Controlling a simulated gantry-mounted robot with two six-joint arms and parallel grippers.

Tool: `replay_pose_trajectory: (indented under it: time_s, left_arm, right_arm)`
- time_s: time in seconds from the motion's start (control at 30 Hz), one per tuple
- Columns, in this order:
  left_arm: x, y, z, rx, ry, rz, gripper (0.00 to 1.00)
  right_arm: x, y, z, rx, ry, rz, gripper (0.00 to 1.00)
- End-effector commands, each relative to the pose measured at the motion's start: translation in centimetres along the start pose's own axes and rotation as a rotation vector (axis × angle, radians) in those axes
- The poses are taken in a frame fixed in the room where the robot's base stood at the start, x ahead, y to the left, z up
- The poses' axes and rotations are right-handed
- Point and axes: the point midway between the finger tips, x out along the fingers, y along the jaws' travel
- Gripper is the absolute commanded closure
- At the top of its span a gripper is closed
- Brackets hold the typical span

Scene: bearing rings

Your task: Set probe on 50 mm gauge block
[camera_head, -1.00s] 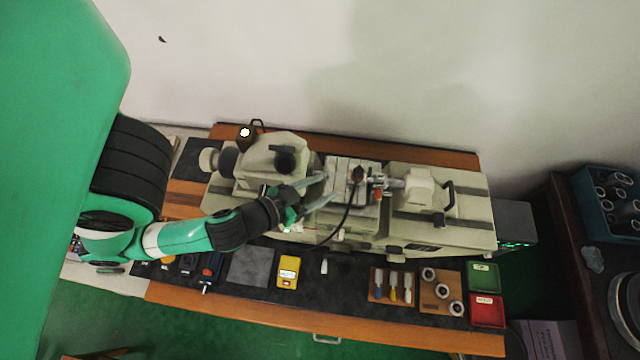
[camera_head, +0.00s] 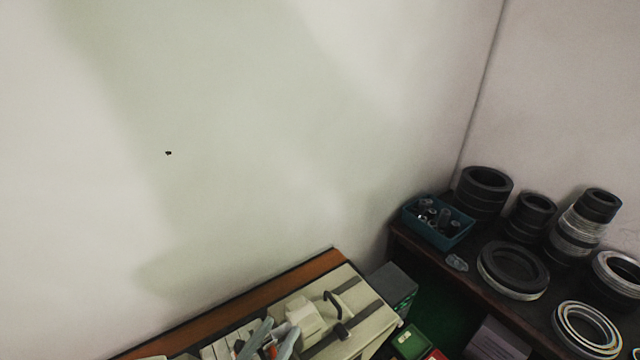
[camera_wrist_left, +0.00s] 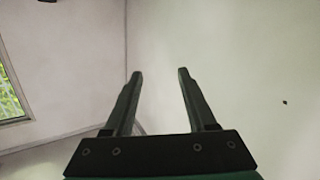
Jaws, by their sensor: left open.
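In the head view only the upper part of the measuring machine (camera_head: 365,322) shows, at the bottom edge. The two grey fingers of my left gripper (camera_head: 281,328) show there, over the machine's middle. They are apart, with a small orange-red part between them in the picture; whether they touch anything cannot be told there. In the left wrist view my left gripper (camera_wrist_left: 160,74) is open, with nothing between its fingers but pale wall behind. I cannot make out the probe or the 50 mm gauge block in either view. My right gripper is out of view.
A dark shelf at the right bears black and metal rings (camera_head: 513,268) and a teal crate (camera_head: 438,222) of small parts. A grey box (camera_head: 392,288) and a green tray (camera_head: 410,342) stand beside the machine. Bare wall (camera_head: 230,130) fills the left and middle.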

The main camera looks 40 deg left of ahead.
Motion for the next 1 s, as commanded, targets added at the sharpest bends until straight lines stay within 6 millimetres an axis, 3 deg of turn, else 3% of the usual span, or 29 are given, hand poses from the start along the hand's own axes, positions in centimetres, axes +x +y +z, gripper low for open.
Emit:
replay_pose_trajectory:
  time_s: [0.03,0.1,0.17,0.2,0.3,0.43,0.5,0.6,1.0]
  left_arm:
    - [1.9,2.5,-4.0,-0.026,0.086,0.057,0.44]
    - [3.5,5.8,-9.6,-0.041,0.199,0.138,0.44]
    - [4.1,8.5,-14.8,-0.046,0.302,0.206,0.44]
    - [4.1,10.1,-18.5,-0.045,0.376,0.25,0.44]
    - [2.6,13.4,-27.4,-0.031,0.56,0.348,0.44]
    - [-0.9,15.9,-35.9,0.0,0.755,0.433,0.44]
    - [-2.4,16.5,-38.5,0.013,0.821,0.458,0.44]
    - [-3.5,16.9,-40.1,0.025,0.865,0.474,0.44]
    - [-3.6,16.9,-40.3,0.026,0.869,0.475,0.44]
  right_arm:
    - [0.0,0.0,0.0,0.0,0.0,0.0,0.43]
    - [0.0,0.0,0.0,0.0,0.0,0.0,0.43]
    - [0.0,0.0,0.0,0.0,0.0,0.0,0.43]
    - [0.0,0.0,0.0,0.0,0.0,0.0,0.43]
    - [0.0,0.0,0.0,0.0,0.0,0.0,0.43]
    - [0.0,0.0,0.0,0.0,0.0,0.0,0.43]
    - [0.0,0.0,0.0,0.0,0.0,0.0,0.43]
    - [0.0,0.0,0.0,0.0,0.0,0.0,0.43]
    - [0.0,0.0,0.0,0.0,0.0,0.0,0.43]
